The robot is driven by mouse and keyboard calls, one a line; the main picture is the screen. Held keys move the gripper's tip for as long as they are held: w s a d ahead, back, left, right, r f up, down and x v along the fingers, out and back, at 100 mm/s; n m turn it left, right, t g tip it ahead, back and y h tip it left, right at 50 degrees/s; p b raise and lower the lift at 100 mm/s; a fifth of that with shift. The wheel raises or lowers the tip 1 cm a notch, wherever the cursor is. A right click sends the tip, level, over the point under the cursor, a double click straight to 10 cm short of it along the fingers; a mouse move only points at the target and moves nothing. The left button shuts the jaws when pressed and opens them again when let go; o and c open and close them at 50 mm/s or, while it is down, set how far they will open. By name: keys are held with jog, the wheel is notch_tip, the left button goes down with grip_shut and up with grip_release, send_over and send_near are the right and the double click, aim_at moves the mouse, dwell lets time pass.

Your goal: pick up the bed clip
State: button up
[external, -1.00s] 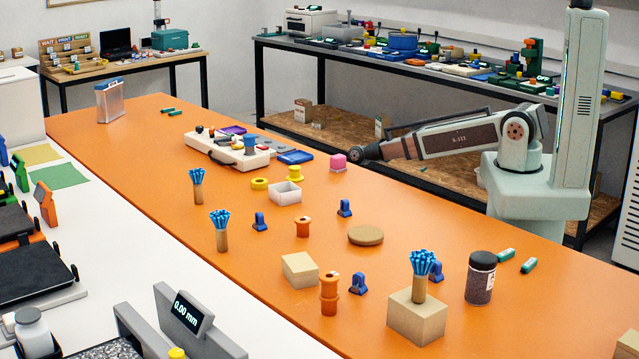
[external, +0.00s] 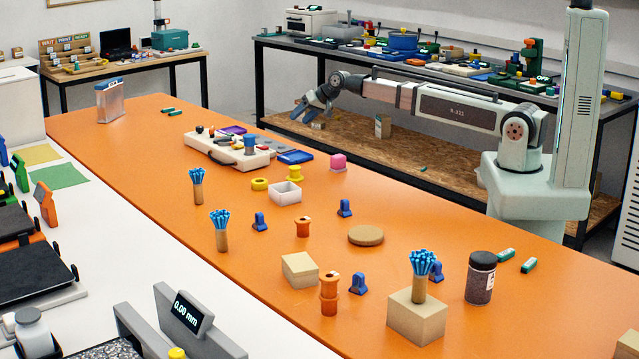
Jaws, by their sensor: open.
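Several small blue clip-shaped pieces stand on the orange table (external: 150,150), and they look most like the bed clip. One blue clip (external: 260,222) is left of an orange spool, another blue clip (external: 345,208) is to its right, and a third blue clip (external: 358,284) is beside stacked orange spools. One more blue clip (external: 437,272) is partly hidden behind a holder of blue sticks. My gripper (external: 306,112) is open and empty, pointing down-left beyond the table's far edge in the picture, well away from the clips.
A tan block (external: 300,270), a brown disc (external: 366,235), a white box (external: 285,193), a dark jar (external: 480,278) and stick holders (external: 221,235) stand among the clips. The table's right strip is mostly clear.

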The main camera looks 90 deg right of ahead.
jog(key=w+a+r+n+g+y, duration=0.1)
jog(key=a+n, duration=0.1)
jog(key=a, duration=0.7)
jog(key=w+a+r+n+g+y, duration=0.1)
jog(key=a+n+y, duration=0.15)
jog(key=a, duration=0.65)
notch_tip(320, 180, up, 5)
jog(key=n+g, duration=0.7)
jog(key=n, duration=0.7)
send_over(345, 200)
jog(key=shift+h, duration=0.25)
jog(key=f, duration=0.7)
jog(key=shift+s+f, duration=0.15)
jog(key=shift+s, duration=0.2)
jog(key=shift+w+f, duration=0.2)
jog(key=shift+f, duration=1.25)
jog(key=shift+w+f, duration=0.2)
jog(key=shift+f, duration=1.2)
